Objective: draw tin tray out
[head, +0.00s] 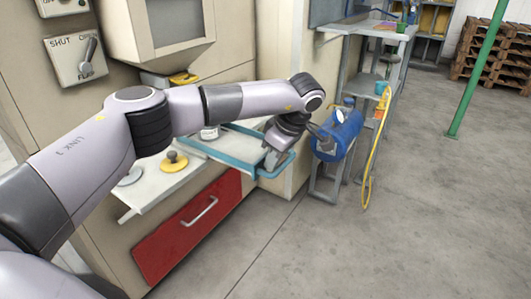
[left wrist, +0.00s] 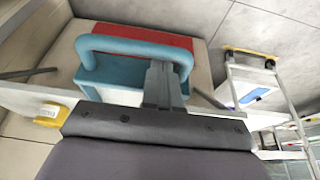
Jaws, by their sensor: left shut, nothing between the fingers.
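The tin tray (head: 232,170) is a shallow tray with a teal rim and a looped teal handle at its right end. It sits on the pale ledge of the machine, its handle end sticking out past the machine's corner. My left gripper (head: 272,158) is at the handle end of the tray, pointing down. In the left wrist view the shut, empty fingers (left wrist: 160,85) overlap the tray's teal handle (left wrist: 130,46) near its right side. Whether they touch the handle I cannot tell. My left arm hides part of the tray. My right gripper is not in view.
A blue drum (head: 340,136) on a metal stand with a yellow hose is close right of the tray. The grey floor in front is clear.

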